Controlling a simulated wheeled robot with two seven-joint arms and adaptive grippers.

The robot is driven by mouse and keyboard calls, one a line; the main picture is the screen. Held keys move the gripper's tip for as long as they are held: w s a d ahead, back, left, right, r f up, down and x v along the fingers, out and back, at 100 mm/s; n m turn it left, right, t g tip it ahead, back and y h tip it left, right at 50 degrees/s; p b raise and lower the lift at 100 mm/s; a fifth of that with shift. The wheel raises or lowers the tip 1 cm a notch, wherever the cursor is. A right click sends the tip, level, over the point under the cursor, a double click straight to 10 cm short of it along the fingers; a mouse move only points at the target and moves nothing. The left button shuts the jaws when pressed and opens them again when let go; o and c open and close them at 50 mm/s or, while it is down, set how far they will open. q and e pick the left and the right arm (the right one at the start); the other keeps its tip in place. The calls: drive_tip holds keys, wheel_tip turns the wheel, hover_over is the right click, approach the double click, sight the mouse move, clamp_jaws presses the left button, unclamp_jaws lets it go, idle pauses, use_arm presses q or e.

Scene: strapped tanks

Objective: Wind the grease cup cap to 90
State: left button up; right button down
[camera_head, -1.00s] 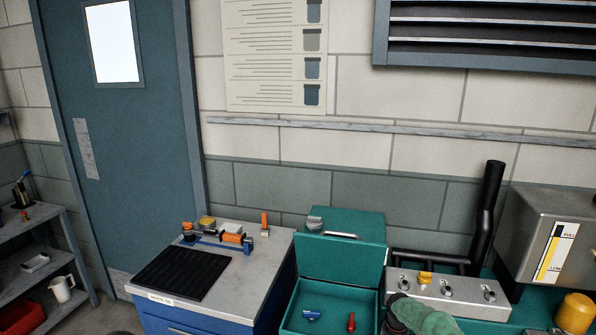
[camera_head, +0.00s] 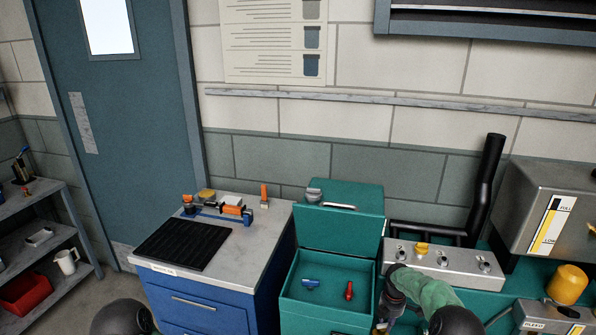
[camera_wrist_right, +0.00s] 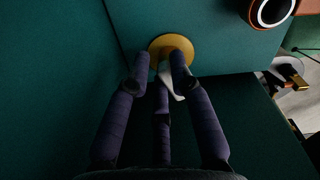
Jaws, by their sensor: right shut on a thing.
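In the right wrist view, a round yellow disc (camera_wrist_right: 171,41), which looks like the grease cup cap, sits on a dark teal panel. My right gripper (camera_wrist_right: 160,61) has its dark purple fingers closed in at the disc's lower edge, and it appears shut on the cap. A pale grey piece (camera_wrist_right: 167,76) shows between the fingers and partly covers their contact. No scale or reading on the cap is legible. In the head view, my right arm in a green sleeve reaches down at the bottom centre-right, and its gripper is mostly cut off. My left gripper is not in view.
An open teal box (camera_head: 325,318) holding a blue piece (camera_head: 310,283) and a red piece (camera_head: 349,290) stands left of my right arm. A grey panel with knobs (camera_head: 440,262) and a yellow cap (camera_head: 568,283) are to the right. A blue cabinet (camera_head: 205,310) stands further left.

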drive_tip(key=shift+s+d+f, duration=0.15)
drive_tip(key=shift+s+d, duration=0.05)
drive_tip(key=shift+s, duration=0.1)
drive_tip(key=shift+s+f+m, duration=0.1)
drive_tip(key=shift+s+m, duration=0.2)
drive_tip(key=shift+m, duration=1.4)
drive_tip(key=c, duration=1.2)
unclamp_jaws()
drive_tip(key=shift+s, duration=0.1)
